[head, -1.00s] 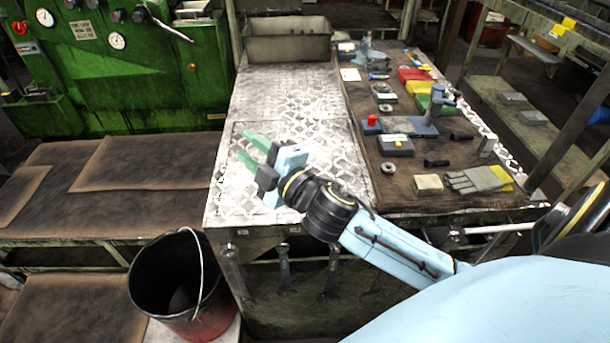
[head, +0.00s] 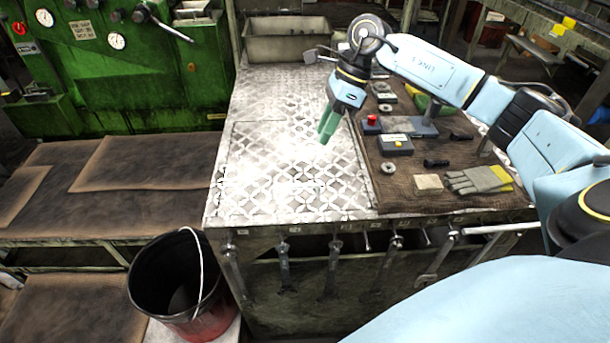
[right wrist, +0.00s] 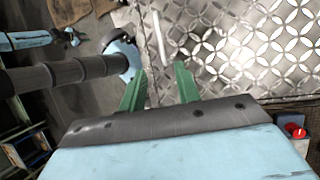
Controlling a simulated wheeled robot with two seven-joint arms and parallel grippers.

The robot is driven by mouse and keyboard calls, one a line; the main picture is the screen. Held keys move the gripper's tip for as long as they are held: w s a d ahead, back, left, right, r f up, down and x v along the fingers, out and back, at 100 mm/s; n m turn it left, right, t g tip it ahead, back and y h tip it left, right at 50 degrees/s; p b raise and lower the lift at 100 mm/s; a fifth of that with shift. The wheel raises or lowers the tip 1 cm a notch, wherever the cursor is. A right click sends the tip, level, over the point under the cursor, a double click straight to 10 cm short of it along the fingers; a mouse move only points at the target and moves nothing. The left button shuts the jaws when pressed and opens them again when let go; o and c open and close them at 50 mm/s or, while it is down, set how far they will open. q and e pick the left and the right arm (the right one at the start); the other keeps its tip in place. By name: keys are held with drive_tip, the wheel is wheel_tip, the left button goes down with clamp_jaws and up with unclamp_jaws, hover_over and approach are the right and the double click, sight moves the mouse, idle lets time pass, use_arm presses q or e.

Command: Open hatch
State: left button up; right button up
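The hatch appears to be the patterned metal panel (head: 270,175) outlined by a seam in the worktop; it lies flat and looks closed. Patterned plate (right wrist: 250,45) also fills the upper right of the right wrist view. My right gripper (head: 326,134) points down above the panel's right side, near the brown mat. In the right wrist view its two green fingers (right wrist: 162,72) stand apart with nothing between them. Whether the fingertips touch the plate cannot be told. My left gripper does not show in the head view.
A brown mat (head: 400,195) on the right holds tools, blocks and gloves (head: 478,180). A grey metal bin (head: 287,45) stands at the back. A black and red bucket (head: 200,325) stands front left. Green machinery (head: 150,90) is at the left. The worktop's left half is clear.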

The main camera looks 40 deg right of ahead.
drive_tip(key=p, duration=0.2)
hover_over(305, 195)
wheel_tip(305, 195, down, 12)
drive_tip(key=shift+f, duration=0.1)
clamp_jaws()
